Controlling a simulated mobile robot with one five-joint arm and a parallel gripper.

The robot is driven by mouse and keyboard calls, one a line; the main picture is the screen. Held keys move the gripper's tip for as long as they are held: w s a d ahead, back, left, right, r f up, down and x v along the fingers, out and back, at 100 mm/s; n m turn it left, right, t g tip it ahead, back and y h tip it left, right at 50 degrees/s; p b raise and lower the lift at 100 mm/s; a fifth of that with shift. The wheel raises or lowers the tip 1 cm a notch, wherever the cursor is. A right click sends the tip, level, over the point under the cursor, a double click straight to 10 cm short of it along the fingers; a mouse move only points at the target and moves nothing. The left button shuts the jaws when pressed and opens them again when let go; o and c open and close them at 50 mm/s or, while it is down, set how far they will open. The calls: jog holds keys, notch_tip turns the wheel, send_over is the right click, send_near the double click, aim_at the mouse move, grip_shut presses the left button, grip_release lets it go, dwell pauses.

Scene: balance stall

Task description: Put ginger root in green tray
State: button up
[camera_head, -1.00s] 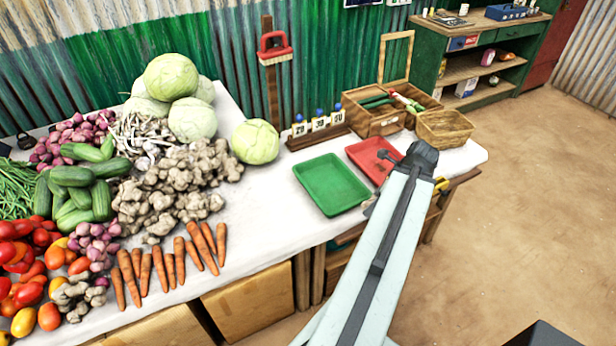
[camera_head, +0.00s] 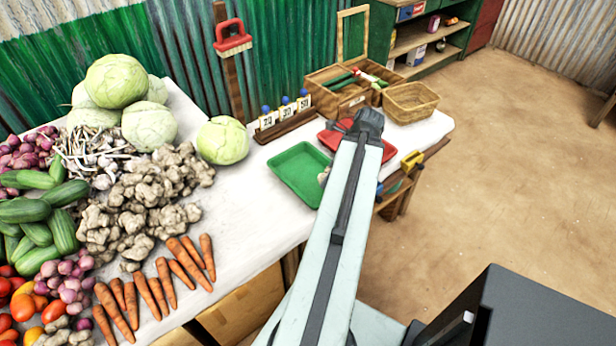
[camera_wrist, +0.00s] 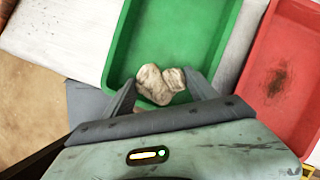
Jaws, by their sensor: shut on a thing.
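The green tray (camera_head: 291,172) lies on the white table, left of my arm in the head view. It fills the upper middle of the wrist view (camera_wrist: 172,30). My gripper (camera_wrist: 163,88) is shut on a pale tan ginger root (camera_wrist: 154,86), which shows between the two fingers in front of the tray's near part. I cannot tell whether the root touches the tray. In the head view my arm hides most of the gripper, and only a small bit of the root shows at the tray's right edge. More ginger roots (camera_head: 120,222) lie in a heap on the table.
A red tray (camera_head: 330,138) stands right beside the green one. A cabbage (camera_head: 223,140), a small rack with number cards (camera_head: 284,117), a wooden box (camera_head: 322,95) and a basket (camera_head: 411,100) stand behind. Carrots (camera_head: 150,292) lie at the front left.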

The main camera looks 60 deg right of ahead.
aim_at(307, 179)
jog(key=w+d+r+n+p, duration=0.1)
jog(key=w+r+n+p, duration=0.1)
jog(key=w+r+p, duration=0.5)
jog(key=shift+y, duration=0.4)
jog(key=f+b, duration=1.2)
jog(key=b, duration=0.1)
jog(key=shift+w+d+f, duration=0.1)
jog(key=shift+w, duration=0.15)
jog(key=shift+r, duration=0.25)
jog(key=shift+f, duration=0.2)
jog(key=o, duration=1.4)
jog(key=shift+r, duration=0.1)
